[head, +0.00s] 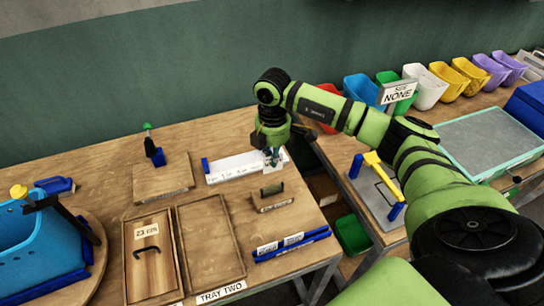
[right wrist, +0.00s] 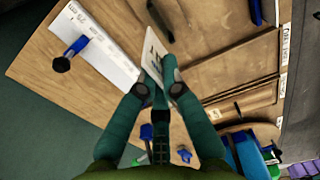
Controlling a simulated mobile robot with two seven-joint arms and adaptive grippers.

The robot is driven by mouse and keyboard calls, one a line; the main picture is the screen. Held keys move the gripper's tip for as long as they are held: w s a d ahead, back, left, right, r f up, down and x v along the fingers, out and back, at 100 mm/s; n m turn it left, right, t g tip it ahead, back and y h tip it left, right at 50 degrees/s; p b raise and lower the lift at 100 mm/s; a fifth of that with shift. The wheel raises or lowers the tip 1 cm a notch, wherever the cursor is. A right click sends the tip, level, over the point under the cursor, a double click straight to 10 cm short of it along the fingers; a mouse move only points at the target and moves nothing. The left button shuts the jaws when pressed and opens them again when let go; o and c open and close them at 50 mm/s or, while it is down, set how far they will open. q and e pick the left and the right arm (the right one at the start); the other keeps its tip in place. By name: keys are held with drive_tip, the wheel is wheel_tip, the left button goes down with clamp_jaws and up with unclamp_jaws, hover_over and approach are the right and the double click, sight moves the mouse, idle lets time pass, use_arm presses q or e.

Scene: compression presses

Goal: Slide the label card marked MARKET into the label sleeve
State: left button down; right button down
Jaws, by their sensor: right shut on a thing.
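My right gripper (head: 272,158) is shut on a pale card, the label card (right wrist: 152,62), and holds it over the wooden table. In the right wrist view the card stands edge-on between the fingertips (right wrist: 161,88); its print is too small to read. In the head view the fingers hide most of it. Two small white labels sit by a blue rail (head: 290,248) at the table's front right. I cannot tell for certain which piece is the label sleeve. My left gripper is not in view.
A long white plate (head: 225,168) with blue parts lies beside the gripper. A small wooden block with a dark handle (head: 272,190) is in front of it. Wooden trays (head: 208,240) lie front left. A second table with coloured bins (head: 430,85) stands right, past a gap.

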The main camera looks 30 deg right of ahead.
sight(272, 171)
drive_tip(key=shift+w+a+f+b, duration=0.1)
drive_tip(key=shift+a+f+b, duration=0.05)
drive_tip(key=shift+f+b, duration=2.3)
drive_tip(key=shift+f+p, duration=0.4)
drive_tip(key=shift+p, duration=0.05)
drive_tip(key=shift+f+b, duration=1.4)
drive_tip(key=shift+f, duration=0.75)
drive_tip(key=c, duration=1.7)
unclamp_jaws()
drive_tip(key=shift+c, duration=0.2)
drive_tip(key=o, duration=0.4)
